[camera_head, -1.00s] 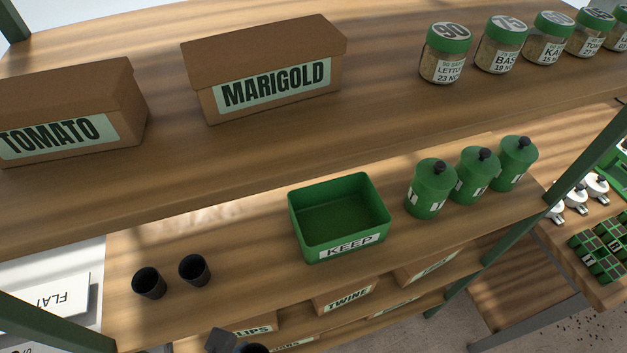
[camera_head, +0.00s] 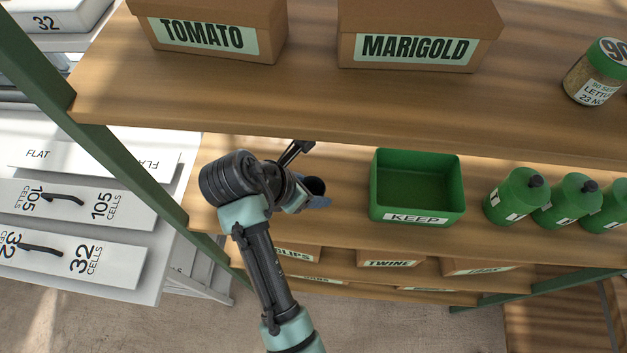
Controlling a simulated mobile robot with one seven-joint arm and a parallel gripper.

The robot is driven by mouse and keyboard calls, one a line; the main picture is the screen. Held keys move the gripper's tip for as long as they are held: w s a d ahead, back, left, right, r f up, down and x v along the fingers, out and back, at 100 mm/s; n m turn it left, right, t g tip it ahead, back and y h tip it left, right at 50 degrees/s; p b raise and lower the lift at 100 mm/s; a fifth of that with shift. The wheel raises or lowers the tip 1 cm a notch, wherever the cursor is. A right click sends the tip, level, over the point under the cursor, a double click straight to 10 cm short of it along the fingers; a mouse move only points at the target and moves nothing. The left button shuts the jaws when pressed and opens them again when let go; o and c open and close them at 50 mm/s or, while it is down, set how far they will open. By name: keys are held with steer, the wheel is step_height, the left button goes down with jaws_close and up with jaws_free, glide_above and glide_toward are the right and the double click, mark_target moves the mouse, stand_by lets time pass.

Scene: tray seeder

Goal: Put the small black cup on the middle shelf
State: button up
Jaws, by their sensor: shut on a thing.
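The small black cup (camera_head: 315,186) shows in part at the end of my arm, its open mouth facing up and tilted toward the camera. My gripper (camera_head: 306,177) is shut on it, over the left part of the middle shelf (camera_head: 342,208), left of the green KEEP bin. I cannot tell whether the cup touches the shelf board. My wrist hides part of the cup and the shelf left of it. The two other black cups seen earlier on this shelf do not show now.
The green KEEP bin (camera_head: 462,206) stands to the right, with green canisters (camera_head: 515,196) beyond it. A green post (camera_head: 75,110) stands left. Bare board lies between gripper and bin.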

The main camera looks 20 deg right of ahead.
mark_target(310, 187)
steer(key=shift+w+d+f, duration=0.1)
steer(key=shift+w+d, duration=0.15)
steer(key=shift+w, duration=0.3)
steer(key=shift+w+d, duration=0.25)
steer(key=shift+w, duration=0.3)
steer(key=shift+f+p, duration=0.6)
steer(key=shift+f, duration=1.1)
steer(key=o, duration=1.3)
steer(key=b+v, duration=0.1)
steer(key=v, duration=1.1)
steer(key=shift+r, duration=0.1)
